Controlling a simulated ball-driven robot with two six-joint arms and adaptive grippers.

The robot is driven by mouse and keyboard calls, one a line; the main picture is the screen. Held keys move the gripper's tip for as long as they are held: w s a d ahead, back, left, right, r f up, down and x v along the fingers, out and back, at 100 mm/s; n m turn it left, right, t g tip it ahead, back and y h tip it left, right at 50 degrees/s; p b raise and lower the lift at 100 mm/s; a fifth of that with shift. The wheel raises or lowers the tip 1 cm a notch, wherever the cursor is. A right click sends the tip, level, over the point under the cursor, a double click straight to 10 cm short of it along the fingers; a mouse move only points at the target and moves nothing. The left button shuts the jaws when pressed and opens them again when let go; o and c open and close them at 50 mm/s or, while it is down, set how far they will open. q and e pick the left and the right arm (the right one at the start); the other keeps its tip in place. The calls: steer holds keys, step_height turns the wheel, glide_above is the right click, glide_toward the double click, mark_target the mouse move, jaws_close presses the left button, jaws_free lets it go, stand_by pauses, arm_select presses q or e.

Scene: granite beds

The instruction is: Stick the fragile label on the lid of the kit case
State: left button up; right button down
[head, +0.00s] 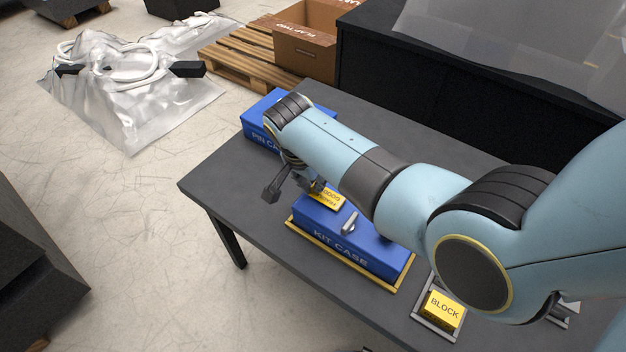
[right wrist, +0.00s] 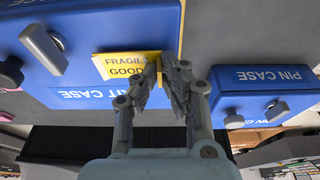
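The kit case (head: 340,245) is a blue box with a grey handle, standing on the dark table inside a yellow outline. The yellow fragile label (head: 328,198) is at the far-left end of its lid, partly covered by my gripper. In the right wrist view the label (right wrist: 122,66) reads "FRAGILE GOODS" and shows against the blue lid (right wrist: 100,25). My right gripper (head: 318,187) is at the label's edge. In the right wrist view its fingertips (right wrist: 169,68) are close together, with the label's yellow edge between them. Whether the label touches the lid I cannot tell. My left gripper is out of view.
A blue pin case (head: 262,118) stands at the table's far-left corner, beside the gripper in the wrist view. A yellow block (head: 441,310) sits in a grey tray (head: 421,322) nearer me. A pallet (head: 235,60) and cardboard box (head: 304,48) stand beyond the table.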

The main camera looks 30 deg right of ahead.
stand_by(0.3)
steer(key=shift+f+b, duration=0.3)
steer(key=shift+f, duration=0.15)
stand_by(0.9)
steer(key=c, duration=1.4)
jaws_free()
steer(key=shift+r, duration=0.1)
steer(key=v, duration=0.7)
steer(key=shift+r, duration=0.15)
